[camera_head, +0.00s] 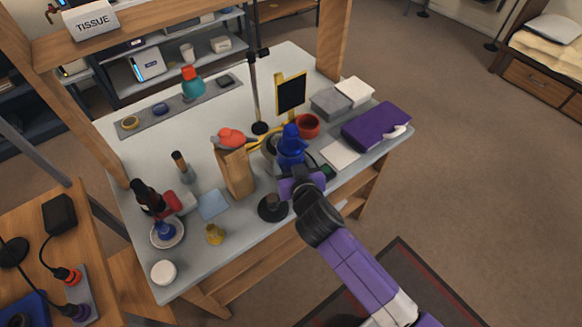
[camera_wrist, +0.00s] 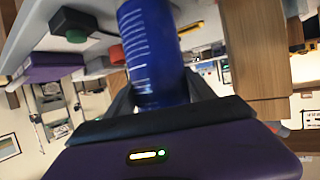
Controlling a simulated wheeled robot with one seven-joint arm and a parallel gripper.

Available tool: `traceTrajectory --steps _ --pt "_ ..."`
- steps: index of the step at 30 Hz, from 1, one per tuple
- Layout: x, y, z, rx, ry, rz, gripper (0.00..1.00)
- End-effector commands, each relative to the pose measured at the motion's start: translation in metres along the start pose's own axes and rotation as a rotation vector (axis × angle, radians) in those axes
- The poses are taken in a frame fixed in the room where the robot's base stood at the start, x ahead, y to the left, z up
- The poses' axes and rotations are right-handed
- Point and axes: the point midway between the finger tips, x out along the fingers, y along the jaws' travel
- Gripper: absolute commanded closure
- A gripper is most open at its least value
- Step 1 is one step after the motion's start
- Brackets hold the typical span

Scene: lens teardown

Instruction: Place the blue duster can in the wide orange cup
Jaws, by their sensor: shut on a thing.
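The blue duster can (camera_head: 291,143) stands upright in my gripper (camera_head: 295,174), over the right part of the workbench. In the wrist view the can (camera_wrist: 150,45) fills the upper middle, between the dark fingers of my gripper (camera_wrist: 158,98), which are shut on it. The wide orange cup (camera_head: 307,126) is reddish orange and sits on the bench just behind and to the right of the can. A reddish piece left of the can in the wrist view (camera_wrist: 117,53) seems to be this cup. I cannot tell whether the can's base touches anything.
A black sign (camera_head: 291,93) stands behind the cup. Grey and white boxes (camera_head: 332,103) and a purple box (camera_head: 376,126) lie to the right. A wooden block (camera_head: 237,172) and a black round base (camera_head: 272,208) are close on the left.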

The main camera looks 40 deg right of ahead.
Motion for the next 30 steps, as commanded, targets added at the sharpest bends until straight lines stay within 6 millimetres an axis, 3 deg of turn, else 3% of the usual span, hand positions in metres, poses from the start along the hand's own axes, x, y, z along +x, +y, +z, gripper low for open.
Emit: traceTrajectory --steps 6,18,19,22,30 --pt "0.009 -0.001 0.02 -0.001 0.002 -0.001 1.0" --pt "0.011 0.0 0.024 0.0 0.003 0.0 1.0" --pt "0.011 0.0 0.025 0.0 0.0 0.001 0.36" --pt "0.01 0.0 0.025 0.0 0.0 0.0 0.16" --pt "0.01 0.0 0.025 -0.001 -0.001 0.0 0.16"
